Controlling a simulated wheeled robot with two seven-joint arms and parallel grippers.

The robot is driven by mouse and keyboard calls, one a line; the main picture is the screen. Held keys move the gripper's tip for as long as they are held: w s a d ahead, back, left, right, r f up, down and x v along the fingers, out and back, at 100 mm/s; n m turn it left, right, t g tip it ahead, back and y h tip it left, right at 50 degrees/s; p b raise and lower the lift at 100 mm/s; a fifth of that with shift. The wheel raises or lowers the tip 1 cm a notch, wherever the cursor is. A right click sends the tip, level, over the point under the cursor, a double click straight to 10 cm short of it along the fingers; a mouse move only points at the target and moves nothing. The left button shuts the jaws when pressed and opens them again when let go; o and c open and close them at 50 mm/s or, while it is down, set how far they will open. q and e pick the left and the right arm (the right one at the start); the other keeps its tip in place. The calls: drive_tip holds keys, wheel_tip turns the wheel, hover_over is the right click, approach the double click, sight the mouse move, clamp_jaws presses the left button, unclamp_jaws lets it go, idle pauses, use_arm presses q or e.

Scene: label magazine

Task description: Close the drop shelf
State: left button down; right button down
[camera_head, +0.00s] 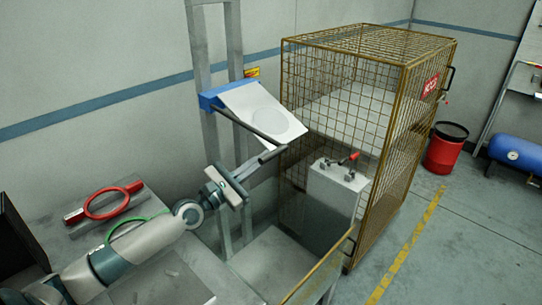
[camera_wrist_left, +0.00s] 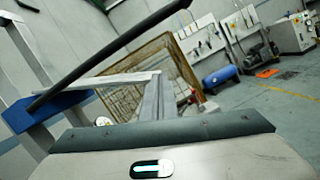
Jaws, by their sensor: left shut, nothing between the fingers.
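The drop shelf (camera_head: 262,108) is a white tilted panel with a round mark, held at a blue bracket (camera_head: 212,99) on a grey upright frame in the head view. A dark bar (camera_head: 250,127) runs along its lower edge. The bar (camera_wrist_left: 110,55) and blue bracket (camera_wrist_left: 45,112) also show in the left wrist view. My left gripper (camera_head: 272,157) is shut and empty, just below the bar's right end. Its fingers (camera_wrist_left: 155,88) point toward the cage in the wrist view. I cannot tell whether they touch the bar. My right gripper is not in view.
A yellow wire cage (camera_head: 400,150) stands right of the shelf, with a grey box (camera_head: 335,195) with a red-handled clamp near it. A table with a red ring (camera_head: 100,205) is at left. A red bin (camera_head: 446,150) and blue tank (camera_head: 518,152) stand at right.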

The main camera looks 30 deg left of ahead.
use_arm(q)
drive_tip(key=b+v, duration=0.1)
drive_tip(key=v, duration=0.2)
drive_tip(key=shift+s+d, duration=0.1)
drive_tip(key=shift+d, duration=0.05)
idle(0.6)
